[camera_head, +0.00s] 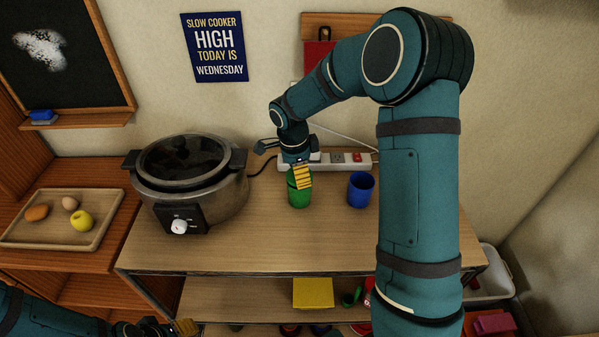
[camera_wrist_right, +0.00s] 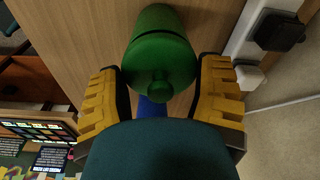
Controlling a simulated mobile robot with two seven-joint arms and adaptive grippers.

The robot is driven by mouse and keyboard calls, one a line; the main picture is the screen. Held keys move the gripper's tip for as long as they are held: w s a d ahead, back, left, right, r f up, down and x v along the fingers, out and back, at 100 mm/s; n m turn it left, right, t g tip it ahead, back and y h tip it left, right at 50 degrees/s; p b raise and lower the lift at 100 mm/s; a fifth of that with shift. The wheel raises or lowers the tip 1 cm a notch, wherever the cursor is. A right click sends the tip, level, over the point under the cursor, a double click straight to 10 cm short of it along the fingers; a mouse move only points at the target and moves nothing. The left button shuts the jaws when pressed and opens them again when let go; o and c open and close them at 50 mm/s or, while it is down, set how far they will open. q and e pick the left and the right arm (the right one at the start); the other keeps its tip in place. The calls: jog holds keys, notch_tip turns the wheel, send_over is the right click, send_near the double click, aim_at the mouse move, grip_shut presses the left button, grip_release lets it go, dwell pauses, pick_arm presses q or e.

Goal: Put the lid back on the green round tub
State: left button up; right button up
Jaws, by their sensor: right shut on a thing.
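The green round tub (camera_head: 298,198) stands on the table top, right of the slow cooker. My right gripper (camera_head: 302,177) is at its top, partly hiding it. In the right wrist view, the green lid (camera_wrist_right: 160,68) with its round knob lies between the two yellow fingers, and my right gripper (camera_wrist_right: 160,95) is shut on it. The tub body (camera_wrist_right: 158,17) shows behind the lid, with a dark line between them; I cannot tell whether the lid is fully seated. My left gripper (camera_head: 184,327) is low at the left, its opening unclear.
A blue cup (camera_head: 361,190) stands close right of the tub. A slow cooker (camera_head: 190,185) fills the table's left side. A power strip (camera_head: 345,160) lies behind. The table front is clear. A yellow box (camera_head: 313,293) sits on the lower shelf.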

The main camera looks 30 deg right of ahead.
jog(key=shift+f+b, duration=0.2)
jog(key=shift+b, duration=0.3)
dwell(1.2)
dwell(0.3)
jog(key=o, duration=0.9)
jog(key=shift+c, duration=0.2)
jog(key=shift+r, duration=0.15)
jog(key=shift+r+p, duration=2.15)
jog(key=shift+r, duration=1.25)
grip_shut()
